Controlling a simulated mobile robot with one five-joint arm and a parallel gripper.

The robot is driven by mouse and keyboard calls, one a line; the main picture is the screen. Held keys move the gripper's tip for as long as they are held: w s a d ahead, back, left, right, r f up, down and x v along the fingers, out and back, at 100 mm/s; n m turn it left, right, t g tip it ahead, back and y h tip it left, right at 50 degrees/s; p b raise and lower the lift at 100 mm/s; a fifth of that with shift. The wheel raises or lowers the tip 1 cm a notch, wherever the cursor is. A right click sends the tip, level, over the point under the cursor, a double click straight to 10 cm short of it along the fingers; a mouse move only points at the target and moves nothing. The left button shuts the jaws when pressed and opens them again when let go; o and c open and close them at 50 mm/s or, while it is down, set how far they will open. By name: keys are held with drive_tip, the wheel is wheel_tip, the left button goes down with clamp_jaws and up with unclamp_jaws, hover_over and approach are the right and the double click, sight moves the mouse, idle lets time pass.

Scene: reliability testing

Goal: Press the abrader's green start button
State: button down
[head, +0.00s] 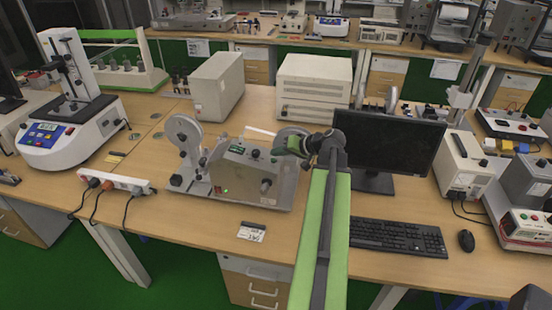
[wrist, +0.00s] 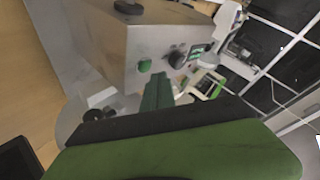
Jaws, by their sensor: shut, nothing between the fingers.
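The abrader appears to be the grey metal machine (head: 235,172) on the middle desk, with a knob, a small display and a reel at its left. In the wrist view its grey housing (wrist: 95,50) fills the upper left. A round green button (wrist: 145,66) sits on its face, left of a black knob (wrist: 177,58). My gripper (head: 298,146) is over the machine's right end in the head view. In the wrist view my gripper's green fingers (wrist: 157,90) are shut and empty, just below and right of the button. I cannot tell the distance between them.
A black monitor (head: 388,147) stands close right of my arm, with a keyboard (head: 398,238) in front. Two pale boxes, one left (head: 218,87) and one right (head: 313,86), stand behind the machine. A power strip (head: 117,182) lies left. The desk's front strip is mostly clear.

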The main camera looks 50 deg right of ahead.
drive_tip(key=shift+f+b, duration=0.4)
drive_tip(key=shift+f, duration=0.05)
